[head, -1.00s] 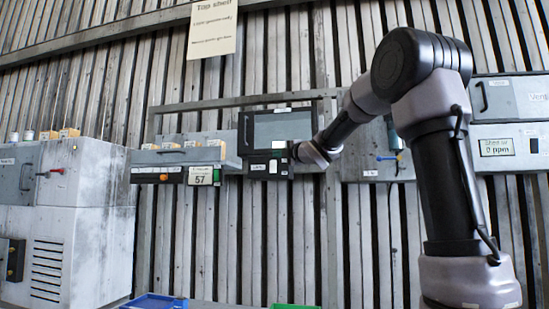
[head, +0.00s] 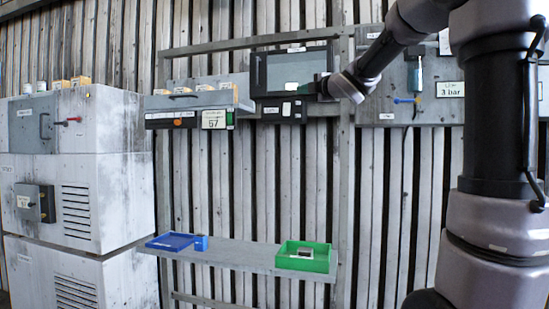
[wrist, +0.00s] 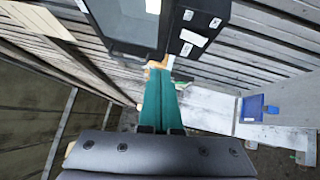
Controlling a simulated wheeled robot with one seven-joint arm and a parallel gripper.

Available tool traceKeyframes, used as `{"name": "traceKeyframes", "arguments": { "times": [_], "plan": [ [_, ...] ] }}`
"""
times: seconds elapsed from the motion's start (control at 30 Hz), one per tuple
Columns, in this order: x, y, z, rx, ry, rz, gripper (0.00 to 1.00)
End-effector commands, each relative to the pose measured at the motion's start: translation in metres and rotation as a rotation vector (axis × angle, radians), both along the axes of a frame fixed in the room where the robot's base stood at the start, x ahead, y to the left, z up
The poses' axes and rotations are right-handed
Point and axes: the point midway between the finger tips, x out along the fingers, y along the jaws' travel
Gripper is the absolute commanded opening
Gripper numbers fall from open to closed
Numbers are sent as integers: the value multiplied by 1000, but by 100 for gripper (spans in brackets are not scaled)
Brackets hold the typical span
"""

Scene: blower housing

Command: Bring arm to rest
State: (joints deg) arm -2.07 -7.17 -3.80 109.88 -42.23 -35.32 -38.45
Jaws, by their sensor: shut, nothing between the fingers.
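My arm reaches in from the right in the head view, bent, with its wrist in front of the wall panel with the dark screen (head: 290,72). My gripper (head: 318,87) is at the lower right of that screen, small and partly hidden by the wrist. In the wrist view the teal fingers of my gripper (wrist: 162,72) lie together, shut and empty. Their tips are close below the dark panel box (wrist: 195,25); I cannot tell whether they touch it.
A shelf (head: 240,253) below carries a blue tray (head: 171,242) and a green tray (head: 303,257) with a small item. A grey cabinet (head: 125,180) stands left. A box with a "57" display (head: 214,119) and a 3 bar gauge (head: 450,89) flank the screen.

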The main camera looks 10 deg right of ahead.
Motion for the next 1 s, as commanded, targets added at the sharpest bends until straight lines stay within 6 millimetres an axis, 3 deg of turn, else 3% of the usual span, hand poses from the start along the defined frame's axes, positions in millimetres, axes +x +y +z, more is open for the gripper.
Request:
{"name": "traceKeyframes", "arguments": {
  "times": [0.13, 0.27, 0.37, 0.5, 0.6, 0.73, 0.9, 1.0],
  "plan": [
    [-4, -5, -1, 39, 22, -21, 0],
    [-26, -33, -14, 252, 144, -135, 0],
    [-63, -64, -46, 551, 313, -281, 0],
    [-135, -88, -118, 1024, 585, -497, 0],
    [-190, -86, -172, 1320, 767, -637, 0],
    [-255, -67, -228, 1625, 971, -797, 0],
    [-311, -41, -269, 1862, 1151, -940, 0],
    [-326, -33, -279, 1921, 1201, -981, 0]
  ]
}}
